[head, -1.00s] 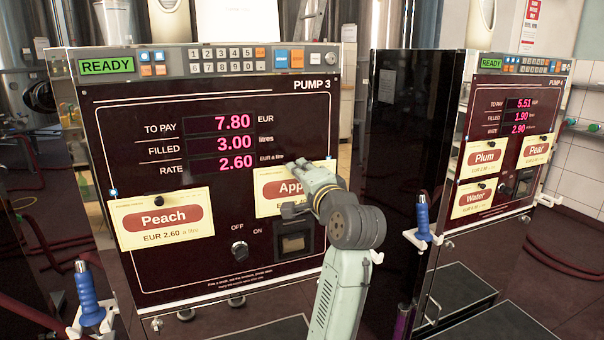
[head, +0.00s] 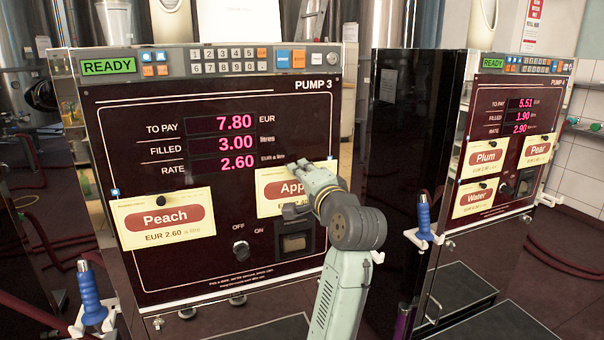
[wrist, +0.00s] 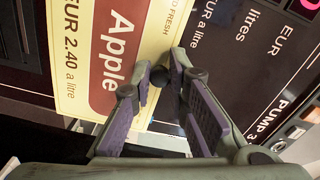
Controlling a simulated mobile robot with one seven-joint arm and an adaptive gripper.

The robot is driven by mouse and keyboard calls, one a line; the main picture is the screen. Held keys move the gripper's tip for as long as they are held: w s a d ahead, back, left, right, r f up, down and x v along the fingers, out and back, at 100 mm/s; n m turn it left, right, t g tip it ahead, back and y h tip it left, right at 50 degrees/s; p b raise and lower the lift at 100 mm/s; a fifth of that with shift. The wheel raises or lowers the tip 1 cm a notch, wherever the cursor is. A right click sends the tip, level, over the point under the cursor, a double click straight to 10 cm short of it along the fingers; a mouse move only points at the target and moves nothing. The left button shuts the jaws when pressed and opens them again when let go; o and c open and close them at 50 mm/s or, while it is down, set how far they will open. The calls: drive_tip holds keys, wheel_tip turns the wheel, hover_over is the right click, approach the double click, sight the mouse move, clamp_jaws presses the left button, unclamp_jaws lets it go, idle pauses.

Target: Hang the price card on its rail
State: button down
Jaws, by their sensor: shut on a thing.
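The Apple price card (head: 266,205) is a pale yellow card with a brown-red name band, in front of the face of Pump 3 (head: 225,270). It is upright, right of the Peach card (head: 165,218). My gripper (head: 297,190) covers its right part in the head view. In the wrist view the Apple card (wrist: 75,90) reads EUR 2.40 a litre, and my gripper (wrist: 166,76) is shut on the dark knob (wrist: 158,76) at its top edge. The rail behind the card is hidden; I cannot tell whether the card touches it.
A black switch (head: 240,251) and a dark square fitting (head: 293,243) lie below the cards. A blue-handled nozzle (head: 90,293) hangs at the left. Pump 4 (head: 505,130) stands right, with Plum, Pear and Water cards. The display (head: 222,143) is above the cards.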

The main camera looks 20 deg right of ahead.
drive_tip(key=shift+f+b, duration=0.3)
drive_tip(key=shift+f, duration=0.4)
drive_tip(key=c, duration=1.5)
unclamp_jaws()
drive_tip(key=shift+s, duration=0.1)
drive_tip(key=s, duration=1.2)
drive_tip(key=shift+d, duration=0.2)
